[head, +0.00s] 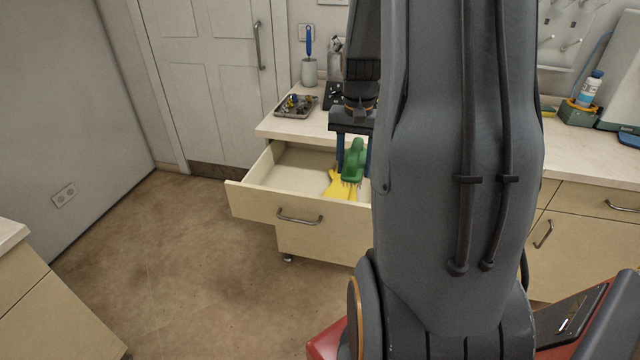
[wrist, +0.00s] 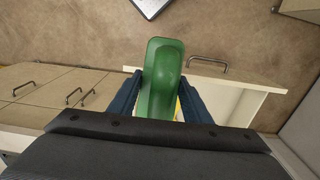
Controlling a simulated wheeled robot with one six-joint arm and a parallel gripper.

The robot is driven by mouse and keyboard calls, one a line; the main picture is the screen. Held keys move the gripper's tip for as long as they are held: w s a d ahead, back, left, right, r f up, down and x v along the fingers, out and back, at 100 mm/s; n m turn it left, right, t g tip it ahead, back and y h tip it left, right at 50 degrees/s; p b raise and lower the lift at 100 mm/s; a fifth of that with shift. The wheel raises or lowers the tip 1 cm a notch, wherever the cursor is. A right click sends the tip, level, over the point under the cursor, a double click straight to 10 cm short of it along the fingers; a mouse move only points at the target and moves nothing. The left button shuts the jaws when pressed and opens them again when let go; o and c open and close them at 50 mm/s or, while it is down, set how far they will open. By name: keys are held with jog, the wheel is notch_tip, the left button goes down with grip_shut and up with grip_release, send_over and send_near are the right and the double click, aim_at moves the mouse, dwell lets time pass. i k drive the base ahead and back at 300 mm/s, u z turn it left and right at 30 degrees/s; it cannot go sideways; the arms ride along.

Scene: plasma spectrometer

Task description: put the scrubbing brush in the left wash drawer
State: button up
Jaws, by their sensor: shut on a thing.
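The scrubbing brush (head: 353,163) is green and hangs between the fingers of my gripper (head: 354,155), over the open left wash drawer (head: 277,205). In the wrist view the green brush (wrist: 161,80) sits between the blue fingers of my gripper (wrist: 160,90), which are shut on it. The open drawer (wrist: 236,79) shows behind it to the right. Yellow gloves (head: 339,186) lie in the drawer below the brush. Whether the brush touches the gloves cannot be told. My arm hides the drawer's right part in the head view.
The left part of the drawer is bare. A bottle (head: 590,88) stands on the right counter. The floor at left is clear.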

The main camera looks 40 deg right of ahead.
aim_at(294, 188)
jog(key=i, duration=1)
